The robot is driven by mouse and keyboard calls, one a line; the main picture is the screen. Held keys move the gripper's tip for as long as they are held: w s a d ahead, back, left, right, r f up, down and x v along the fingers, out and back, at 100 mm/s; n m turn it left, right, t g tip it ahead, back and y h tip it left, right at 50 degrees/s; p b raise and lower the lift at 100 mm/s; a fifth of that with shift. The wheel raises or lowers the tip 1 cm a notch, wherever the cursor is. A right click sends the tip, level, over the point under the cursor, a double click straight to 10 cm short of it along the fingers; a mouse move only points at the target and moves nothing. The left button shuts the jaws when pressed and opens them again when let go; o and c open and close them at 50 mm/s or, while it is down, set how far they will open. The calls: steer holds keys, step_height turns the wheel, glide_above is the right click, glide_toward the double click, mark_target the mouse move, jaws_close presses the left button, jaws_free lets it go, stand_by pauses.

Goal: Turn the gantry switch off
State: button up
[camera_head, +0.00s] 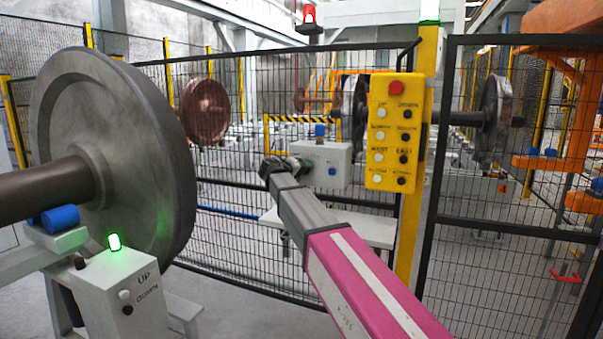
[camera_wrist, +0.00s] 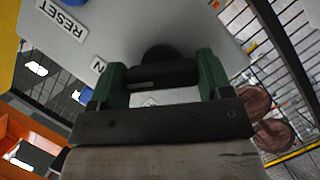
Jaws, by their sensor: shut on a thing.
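The gantry switch is a black rotary knob (camera_wrist: 160,68) on a pale grey control box, seen close up in the wrist view. My gripper (camera_wrist: 162,76) has its two green fingers on either side of the knob's black handle and is shut on it. A partly covered label ending in "N" sits by the left finger. In the head view the control box (camera_head: 322,165) stands beyond my arm, with my gripper (camera_head: 285,165) at its left side. There the gripper hides the knob, so I cannot tell its setting.
A RESET label (camera_wrist: 62,20) and a blue button show on the box. A yellow button panel (camera_head: 395,132) with a red button hangs on a yellow post to the right. A large wheelset (camera_head: 120,150) and an UP control box (camera_head: 130,295) stand left. Mesh fencing runs behind.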

steer(key=n+h, duration=0.1)
steer(key=n, duration=0.2)
steer(key=shift+h, duration=0.4)
steer(key=n+t+h, duration=0.1)
steer(key=n, duration=0.2)
steer(key=shift+n+t, duration=0.3)
steer(key=shift+n, duration=0.1)
steer(key=n+t, duration=0.1)
steer(key=n, duration=0.3)
steer(key=shift+h, duration=0.4)
steer(key=shift+n+t+y, duration=0.3)
steer(key=shift+n+t, duration=0.9)
steer(key=shift+n, duration=1.6)
steer(key=o, duration=0.9)
steer(key=shift+s, duration=0.1)
steer(key=v, duration=1)
steer(key=shift+s+a+f, duration=0.25)
